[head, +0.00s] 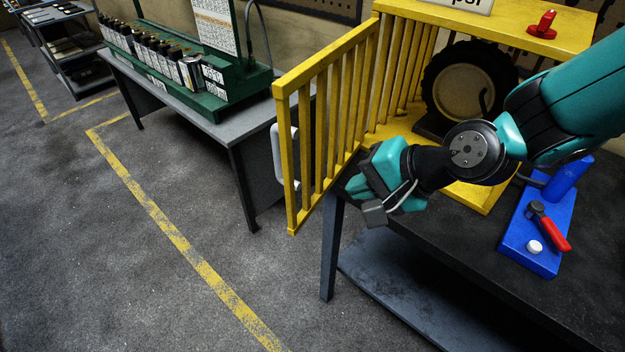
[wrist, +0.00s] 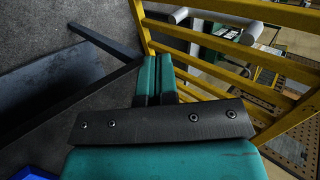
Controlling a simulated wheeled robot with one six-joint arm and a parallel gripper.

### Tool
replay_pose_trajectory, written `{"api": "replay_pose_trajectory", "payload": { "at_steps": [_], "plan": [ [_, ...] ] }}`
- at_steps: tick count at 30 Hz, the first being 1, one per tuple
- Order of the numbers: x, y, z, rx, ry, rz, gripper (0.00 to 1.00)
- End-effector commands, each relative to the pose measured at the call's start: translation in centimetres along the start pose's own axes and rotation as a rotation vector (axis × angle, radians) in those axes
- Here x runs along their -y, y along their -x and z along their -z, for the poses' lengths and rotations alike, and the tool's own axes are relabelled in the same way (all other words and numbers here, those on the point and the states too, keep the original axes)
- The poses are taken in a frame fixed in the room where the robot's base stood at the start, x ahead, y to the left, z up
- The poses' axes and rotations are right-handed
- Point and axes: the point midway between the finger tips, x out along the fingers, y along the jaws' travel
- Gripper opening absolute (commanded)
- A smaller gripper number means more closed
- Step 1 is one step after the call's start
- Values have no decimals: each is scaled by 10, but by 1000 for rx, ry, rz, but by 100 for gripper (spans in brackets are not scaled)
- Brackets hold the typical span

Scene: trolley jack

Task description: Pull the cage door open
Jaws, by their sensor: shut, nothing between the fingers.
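The yellow barred cage door (head: 337,108) stands swung out to the left from the yellow cage (head: 392,75), so the cage front is open. A pale handle (head: 285,155) is on the door's far, outer side; in the wrist view the handle (wrist: 232,22) shows beyond the bars. My gripper (head: 366,200) is shut and empty, beside the inner face of the door near its lower part. In the wrist view the shut fingers (wrist: 157,72) point toward the yellow door bars (wrist: 225,85). I cannot tell whether they touch the door.
Inside the cage is a wheel (head: 468,85). A grey bench (head: 210,108) with a green rack (head: 220,75) stands behind the door.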

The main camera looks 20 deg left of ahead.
Motion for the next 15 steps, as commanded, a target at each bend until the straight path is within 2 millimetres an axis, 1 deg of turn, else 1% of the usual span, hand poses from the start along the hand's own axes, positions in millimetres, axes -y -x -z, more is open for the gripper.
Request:
{"api": "replay_pose_trajectory", "payload": {
  "at_steps": [3,9,12,15],
  "plan": [
    [2,-25,-1,4,0,-3,0],
    [1,-67,-1,3,1,-4,0],
    [15,-78,0,1,5,0,0],
    [22,-87,0,1,4,-1,0]
  ]
}}
